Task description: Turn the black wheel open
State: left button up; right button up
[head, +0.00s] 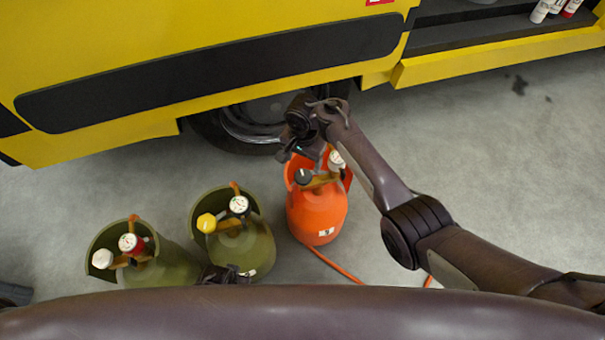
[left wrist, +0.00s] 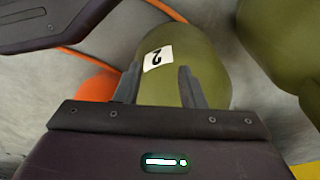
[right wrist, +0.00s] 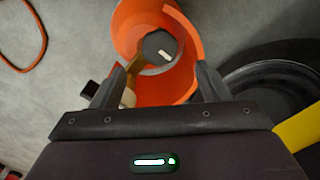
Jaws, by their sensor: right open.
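The black wheel (head: 303,176) is a small knob on top of the orange cylinder (head: 317,213), inside its orange collar. In the right wrist view the black wheel (right wrist: 160,47) has a short white mark and sits just beyond the fingertips, between their lines. My right gripper (head: 302,152) is open above the orange cylinder's collar; its fingers (right wrist: 158,70) are apart with nothing gripped. My left gripper (head: 226,275) is low by the middle green cylinder, mostly hidden by my body. In the left wrist view its fingers (left wrist: 158,78) are apart, facing that cylinder's label "2".
The middle green cylinder (head: 245,250) has a yellow knob (head: 206,223); the left green one (head: 165,268) has a white knob (head: 102,258). A yellow vehicle (head: 200,45) with a tyre (head: 215,135) stands behind. An orange hose (head: 335,265) lies on the floor. Floor at right is clear.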

aim_at(303, 175)
notch_tip(303, 175, down, 7)
jog(key=b, duration=0.3)
jog(key=shift+r, duration=0.2)
jog(key=shift+f, duration=0.35)
pick_arm(q)
notch_tip(303, 175, up, 10)
jog(key=w+d, duration=0.2)
jog(key=shift+w+d, duration=0.25)
jog(key=shift+w, duration=0.1)
pick_arm(e)
jog(key=c, duration=1)
